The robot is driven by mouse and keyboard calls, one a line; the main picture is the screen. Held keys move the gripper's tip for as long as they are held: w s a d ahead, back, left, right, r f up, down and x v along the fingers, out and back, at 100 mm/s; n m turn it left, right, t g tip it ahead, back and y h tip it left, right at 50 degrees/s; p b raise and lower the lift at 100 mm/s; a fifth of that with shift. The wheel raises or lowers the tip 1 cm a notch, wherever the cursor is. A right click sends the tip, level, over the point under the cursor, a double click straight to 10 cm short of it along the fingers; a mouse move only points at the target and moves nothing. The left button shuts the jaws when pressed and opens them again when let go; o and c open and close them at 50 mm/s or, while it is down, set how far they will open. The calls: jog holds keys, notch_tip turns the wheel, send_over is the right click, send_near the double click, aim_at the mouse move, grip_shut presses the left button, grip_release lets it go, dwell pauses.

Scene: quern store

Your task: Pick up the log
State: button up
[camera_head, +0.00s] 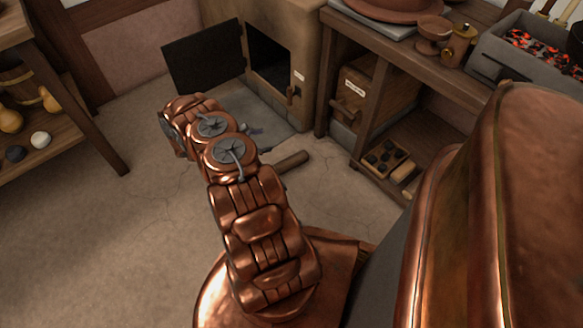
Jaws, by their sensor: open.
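The log (291,162) is a short brown cylinder lying on the floor, right of my copper arm and in front of the stove. Its left end reaches close to the arm's joints, which may cover part of it. My gripper (254,129) is mostly hidden behind the arm's round joints. Only a small dark part shows beside them, a little above and left of the log in the picture. I see nothing held in it. Whether it touches the log cannot be told.
The stove (307,50) has its dark door (204,59) swung open to the left. A wooden bench (343,72) with a brazier of glowing coals (540,48) stands right. A shelf (64,137) with gourds stands left. The floor at left front is clear.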

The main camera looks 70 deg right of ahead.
aim_at(279, 166)
jog(key=shift+n+t+h, duration=0.3)
jog(key=shift+n, duration=0.6)
jog(key=s+f+b, duration=0.1)
jog(key=f, duration=0.4)
jog(key=s+f+b, duration=0.1)
jog(key=f, duration=0.4)
jog(key=s+f+b, duration=0.1)
jog(key=f+b, duration=0.1)
jog(key=f, duration=0.4)
jog(key=shift+s+a, duration=0.2)
jog(key=shift+s, duration=0.1)
jog(key=shift+s+d+f, duration=0.3)
jog(key=shift+d+f, duration=0.05)
jog(key=shift+b+x, duration=0.4)
jog(key=shift+x, duration=0.35)
jog(key=shift+d+r+b+x, duration=0.1)
jog(key=shift+b+x, duration=0.55)
jog(key=shift+x, duration=0.65)
jog(key=shift+d+r+b+x, duration=0.15)
jog(key=shift+b+x, duration=0.5)
jog(key=shift+x, duration=0.7)
jog(key=shift+w, duration=0.15)
jog(key=c, duration=1.5)
jog(key=shift+o, duration=0.2)
jog(key=shift+r, duration=0.1)
